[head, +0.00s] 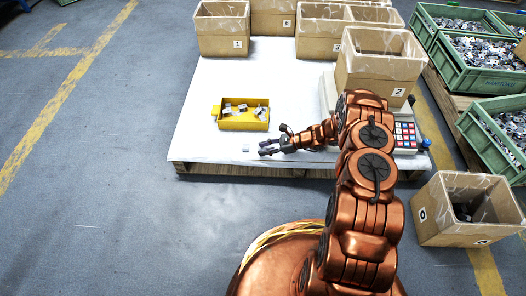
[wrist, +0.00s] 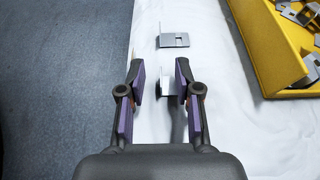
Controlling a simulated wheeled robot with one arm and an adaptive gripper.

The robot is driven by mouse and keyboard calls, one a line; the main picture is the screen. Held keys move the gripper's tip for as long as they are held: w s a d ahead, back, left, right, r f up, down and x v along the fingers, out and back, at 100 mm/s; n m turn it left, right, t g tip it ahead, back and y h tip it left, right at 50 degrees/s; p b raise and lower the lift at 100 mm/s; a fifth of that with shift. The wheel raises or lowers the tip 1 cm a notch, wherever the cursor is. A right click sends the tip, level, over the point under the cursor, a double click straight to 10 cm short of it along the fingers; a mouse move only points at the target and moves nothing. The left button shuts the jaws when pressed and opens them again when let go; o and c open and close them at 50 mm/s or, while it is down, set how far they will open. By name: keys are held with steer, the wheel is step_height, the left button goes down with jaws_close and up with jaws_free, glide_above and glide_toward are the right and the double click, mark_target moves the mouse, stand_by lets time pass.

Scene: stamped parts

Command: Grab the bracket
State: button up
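A small grey metal bracket (wrist: 174,40) with a slot lies flat on the white surface, beyond my fingertips in the wrist view. It looks like the small pale piece (head: 246,147) left of my gripper in the head view. A second metal piece (wrist: 165,82) shows between my fingertips, close to the right finger and apart from the left one. I cannot tell whether it touches the right finger. My gripper (wrist: 160,80) is open, with purple pads apart; in the head view it (head: 268,146) is low over the table's front edge.
A yellow bin (head: 228,125) with several metal parts stands just behind my gripper. The white table (head: 200,140) is clear to the left. Cardboard boxes (head: 222,45) line the back; a box (head: 375,75) marked 2 stands right. Green crates (head: 460,80) are farther right.

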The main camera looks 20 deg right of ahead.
steer(key=shift+w+a+f, duration=0.1)
steer(key=shift+a, duration=0.25)
jaws_close()
stand_by(0.3)
